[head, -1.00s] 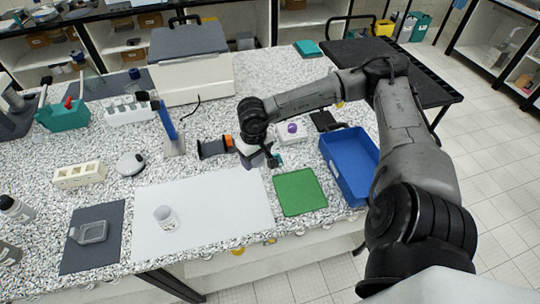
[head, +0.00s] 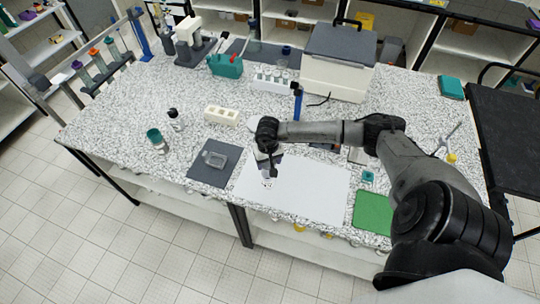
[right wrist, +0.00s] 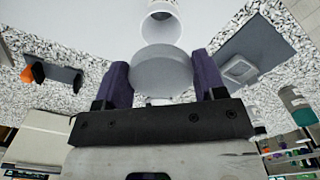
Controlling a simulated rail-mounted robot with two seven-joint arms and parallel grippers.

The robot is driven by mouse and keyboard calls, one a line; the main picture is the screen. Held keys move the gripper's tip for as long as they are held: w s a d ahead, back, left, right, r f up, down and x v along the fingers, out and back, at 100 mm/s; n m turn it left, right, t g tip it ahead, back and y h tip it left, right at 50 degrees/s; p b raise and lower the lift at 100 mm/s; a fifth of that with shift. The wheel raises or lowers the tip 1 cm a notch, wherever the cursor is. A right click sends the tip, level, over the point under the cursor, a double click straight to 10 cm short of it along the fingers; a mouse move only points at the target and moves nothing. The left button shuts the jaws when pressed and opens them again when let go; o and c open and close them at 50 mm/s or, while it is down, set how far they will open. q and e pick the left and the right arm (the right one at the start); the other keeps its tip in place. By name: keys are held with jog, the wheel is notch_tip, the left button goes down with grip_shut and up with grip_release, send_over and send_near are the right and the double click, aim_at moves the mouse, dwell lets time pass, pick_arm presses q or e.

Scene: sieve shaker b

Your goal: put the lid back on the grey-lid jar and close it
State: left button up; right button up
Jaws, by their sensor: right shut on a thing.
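The grey lid (right wrist: 162,72) is between the two purple fingers of my right gripper (right wrist: 163,84) in the right wrist view. The gripper is shut on it. The open white jar (right wrist: 160,22) stands just beyond the lid in that view, its mouth facing the camera and partly covered by the lid. In the head view my right gripper (head: 269,164) is over the left part of the white sheet, right by the jar (head: 267,184). The lid is hard to make out there. The gap between lid and jar is not clear. My left gripper is not in view.
The white sheet (head: 310,195) is mostly clear to the right. A dark mat with a clear dish (head: 215,159) lies to the left. A cream block (head: 221,116) stands behind, a green mat (head: 373,212) lies right. Bottles (head: 157,140) stand far left.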

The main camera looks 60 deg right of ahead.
jog(key=shift+f+b, duration=0.75)
jog(key=shift+f, duration=1.2)
jog(key=shift+f+b, duration=0.85)
jog(key=shift+b, duration=0.2)
jog(key=shift+f+b, duration=0.1)
jog(key=shift+b, duration=0.25)
jog(key=shift+f, duration=0.1)
jog(key=shift+f+b, duration=0.2)
jog(key=shift+b, duration=0.35)
